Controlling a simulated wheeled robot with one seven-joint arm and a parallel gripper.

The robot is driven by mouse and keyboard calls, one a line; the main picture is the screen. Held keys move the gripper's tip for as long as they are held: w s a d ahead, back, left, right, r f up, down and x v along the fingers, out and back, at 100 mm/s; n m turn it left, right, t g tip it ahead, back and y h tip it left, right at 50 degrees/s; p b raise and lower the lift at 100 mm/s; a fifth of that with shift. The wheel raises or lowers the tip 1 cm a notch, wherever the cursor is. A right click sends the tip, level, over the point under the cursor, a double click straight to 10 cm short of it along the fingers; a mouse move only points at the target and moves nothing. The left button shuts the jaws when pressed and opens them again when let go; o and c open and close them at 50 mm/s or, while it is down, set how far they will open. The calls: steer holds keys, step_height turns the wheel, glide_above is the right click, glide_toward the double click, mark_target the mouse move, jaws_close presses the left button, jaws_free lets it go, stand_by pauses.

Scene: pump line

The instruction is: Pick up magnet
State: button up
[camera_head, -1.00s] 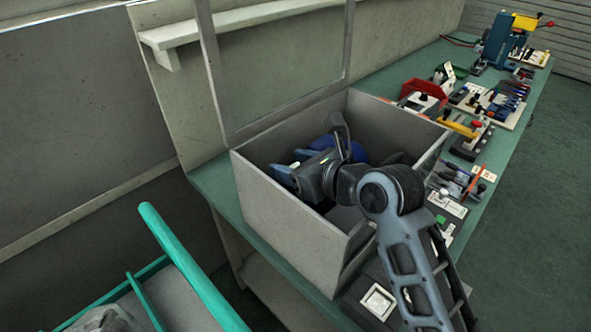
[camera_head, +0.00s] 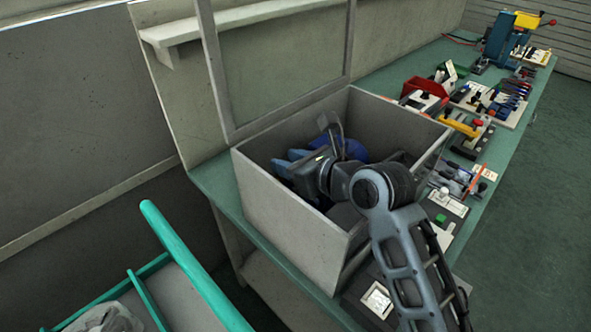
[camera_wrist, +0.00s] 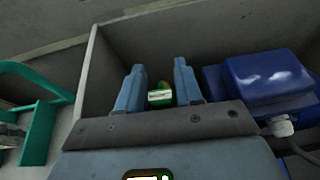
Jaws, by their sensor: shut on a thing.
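My gripper (camera_wrist: 160,88) is inside the grey open-topped box, its two blue-grey fingers pointing toward a box wall. A small green piece with a white label, which I take to be the magnet (camera_wrist: 159,98), shows between the fingers in the wrist view, and the gripper is shut on it. In the head view my gripper (camera_head: 286,164) is low in the box near its left wall; the magnet cannot be made out there.
The grey box (camera_head: 285,228) stands on a green bench (camera_head: 212,185), with a raised framed panel (camera_head: 285,115) behind it. A blue motor-like unit (camera_wrist: 262,78) lies inside, right of my gripper. Tools and a red bin (camera_head: 424,88) fill the bench. A teal-railed cart (camera_head: 195,265) stands at lower left.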

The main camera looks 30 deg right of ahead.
steer(key=shift+r, duration=0.55)
steer(key=r, duration=0.1)
steer(key=d+r, duration=0.1)
steer(key=r, duration=0.1)
steer(key=shift+r, duration=0.3)
steer(key=s+d+r, duration=0.2)
steer(key=d+r, duration=0.4)
steer(key=d, duration=0.4)
steer(key=shift+s+d+r+b, duration=0.2)
steer(key=shift+s+d+b, duration=0.05)
steer(key=shift+s+b, duration=0.1)
